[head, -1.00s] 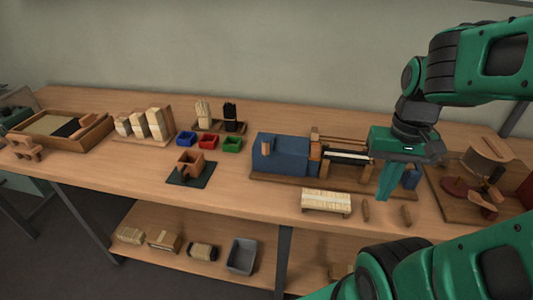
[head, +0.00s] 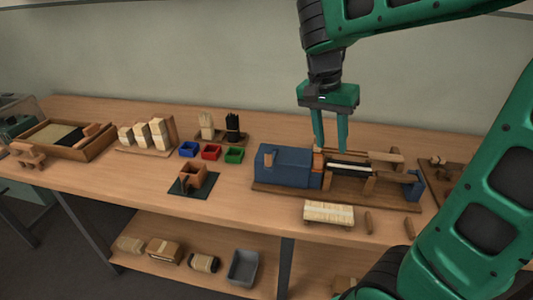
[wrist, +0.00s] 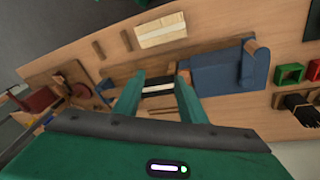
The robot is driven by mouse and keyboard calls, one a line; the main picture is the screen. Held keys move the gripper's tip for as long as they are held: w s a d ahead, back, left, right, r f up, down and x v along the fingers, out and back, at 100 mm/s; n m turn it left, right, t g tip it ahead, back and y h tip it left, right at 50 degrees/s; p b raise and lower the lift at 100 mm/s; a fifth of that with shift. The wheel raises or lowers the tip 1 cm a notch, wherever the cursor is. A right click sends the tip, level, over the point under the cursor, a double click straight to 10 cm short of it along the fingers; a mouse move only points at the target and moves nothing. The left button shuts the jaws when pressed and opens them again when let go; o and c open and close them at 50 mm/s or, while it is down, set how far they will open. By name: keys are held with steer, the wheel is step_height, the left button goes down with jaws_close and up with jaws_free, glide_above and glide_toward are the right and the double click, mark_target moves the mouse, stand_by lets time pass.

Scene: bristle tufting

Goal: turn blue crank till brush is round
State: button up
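A lathe-like machine has a blue housing (head: 287,165) on its left end and a blue end block (head: 413,187) on its right. A wooden knob (head: 268,159) shows on the housing's front; in the wrist view a blue arm (wrist: 247,65) there looks like the crank. A pale and black strip (head: 350,167), apparently the brush, lies lengthwise between the ends; it also shows in the wrist view (wrist: 159,87). I cannot tell its shape. My gripper (head: 331,148) points down above the strip's left end, fingers apart and empty, away from the crank.
A pale bristle block (head: 329,213) and wooden pegs (head: 369,222) lie in front of the machine. Small blue, red and green bins (head: 211,152) and a wooden holder (head: 193,177) stand left. My arm covers the right side.

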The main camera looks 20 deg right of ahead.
steer(key=w+a+r+m, duration=0.1)
steer(key=w+a+m, duration=0.1)
steer(key=w+a, duration=0.4)
steer(key=m+t+h, duration=0.1)
steer(key=m+h, duration=0.1)
glide_toward(267, 151)
steer(key=shift+y, duration=0.3)
steer(key=x, duration=1.1)
steer(key=shift+d+r, duration=0.15)
steer(key=shift+d, duration=0.15)
steer(key=shift+c, duration=0.4)
jaws_close()
